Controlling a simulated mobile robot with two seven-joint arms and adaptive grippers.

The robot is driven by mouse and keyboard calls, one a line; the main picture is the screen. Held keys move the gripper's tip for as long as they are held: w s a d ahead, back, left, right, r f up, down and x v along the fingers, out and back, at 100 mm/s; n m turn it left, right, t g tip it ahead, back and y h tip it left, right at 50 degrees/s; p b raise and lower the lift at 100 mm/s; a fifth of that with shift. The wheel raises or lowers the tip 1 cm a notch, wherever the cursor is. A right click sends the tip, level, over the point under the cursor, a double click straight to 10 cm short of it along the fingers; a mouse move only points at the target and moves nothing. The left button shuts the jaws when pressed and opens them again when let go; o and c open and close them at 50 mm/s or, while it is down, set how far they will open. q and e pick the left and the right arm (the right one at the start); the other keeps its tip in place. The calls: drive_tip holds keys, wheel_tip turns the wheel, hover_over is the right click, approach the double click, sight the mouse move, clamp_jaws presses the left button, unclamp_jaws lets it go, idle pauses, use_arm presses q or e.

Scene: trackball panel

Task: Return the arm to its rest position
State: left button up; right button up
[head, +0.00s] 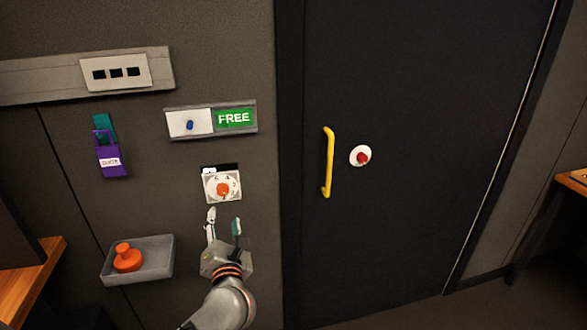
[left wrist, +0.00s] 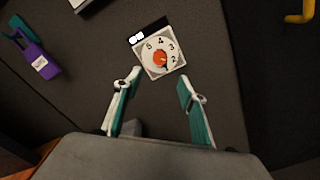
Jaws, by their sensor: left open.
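My left gripper (head: 224,226) is open and empty, its fingers pointing up at the wall just below a white square dial panel (head: 222,186) with an orange knob. In the left wrist view the two fingers (left wrist: 157,88) are spread apart, and the dial panel (left wrist: 160,58) shows beyond the tips with digits around its knob. A gap seems to lie between the fingertips and the panel. My right gripper is not in either view.
A dark door (head: 420,220) with a yellow handle (head: 328,162) stands right. Wooden surfaces edge both sides.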

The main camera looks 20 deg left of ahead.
use_arm(q)
drive_tip(key=s+d+r+m+t+h, duration=0.2)
drive_tip(key=s+d+m+t+h, duration=0.35)
drive_tip(key=m, duration=0.65)
drive_tip(key=s+d+f+m+g+h, duration=0.1)
drive_tip(key=s+d+f+m+h, duration=0.3)
drive_tip(key=d+f+m+h, duration=0.85)
drive_tip(key=s+a+f+m+g+y, duration=0.1)
drive_tip(key=s+f+m+g+y, duration=0.2)
drive_tip(key=s+f+m, duration=0.4)
drive_tip(key=s+a+f+m+g+y, duration=0.1)
drive_tip(key=s+f+m+g+y, duration=0.2)
drive_tip(key=s+f+m+g, duration=0.3)
wheel_tip(320, 180, down, 5)
drive_tip(key=shift+s+m, duration=0.35)
drive_tip(key=shift+m, duration=0.3)
